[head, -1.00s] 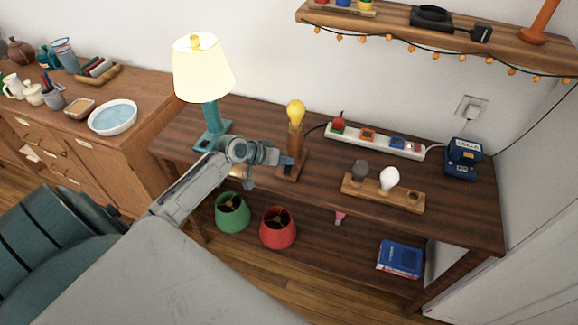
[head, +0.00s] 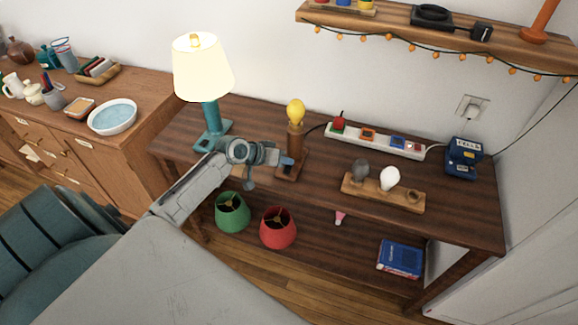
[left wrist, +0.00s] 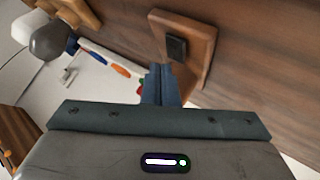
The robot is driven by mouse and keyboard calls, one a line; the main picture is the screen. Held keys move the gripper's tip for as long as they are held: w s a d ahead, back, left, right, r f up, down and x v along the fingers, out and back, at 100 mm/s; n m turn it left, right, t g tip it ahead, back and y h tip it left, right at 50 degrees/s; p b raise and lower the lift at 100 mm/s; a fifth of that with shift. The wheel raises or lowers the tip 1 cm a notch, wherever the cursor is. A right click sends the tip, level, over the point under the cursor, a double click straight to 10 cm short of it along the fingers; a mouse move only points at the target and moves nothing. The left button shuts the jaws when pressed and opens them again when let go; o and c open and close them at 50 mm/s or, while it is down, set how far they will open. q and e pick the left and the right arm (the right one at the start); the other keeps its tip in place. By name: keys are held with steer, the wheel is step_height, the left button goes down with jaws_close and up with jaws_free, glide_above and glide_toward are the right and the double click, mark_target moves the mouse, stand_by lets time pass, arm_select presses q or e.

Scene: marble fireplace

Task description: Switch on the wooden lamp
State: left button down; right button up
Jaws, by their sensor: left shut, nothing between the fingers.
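The wooden lamp (head: 296,138) stands upright on the dark wooden table, with a bare yellow bulb (head: 296,110) on its post. I cannot tell whether this bulb is lit. In the left wrist view, its wooden base (left wrist: 203,38) carries a dark switch (left wrist: 176,47). My left gripper (head: 286,161) is shut and empty, just in front of the lamp's post and above its base. In the left wrist view, the closed fingers (left wrist: 157,72) point toward the base, slightly below the switch in the picture; contact cannot be made out. My right gripper is not in view.
A teal lamp (head: 209,112) with a glowing cream shade stands left of the wooden lamp. A power strip (head: 375,139) and a wooden bulb holder (head: 383,193) lie to the right. Green (head: 232,212) and red (head: 278,228) shades sit on the lower shelf.

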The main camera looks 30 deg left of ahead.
mark_target(284, 171)
arm_select(q)
steer(key=shift+f, duration=0.6)
stand_by(0.5)
steer(key=shift+r, duration=0.15)
steer(key=shift+r+p, duration=0.6)
steer(key=shift+r, duration=0.1)
steer(key=r+p, duration=0.5)
steer(key=shift+s, duration=0.35)
stand_by(0.4)
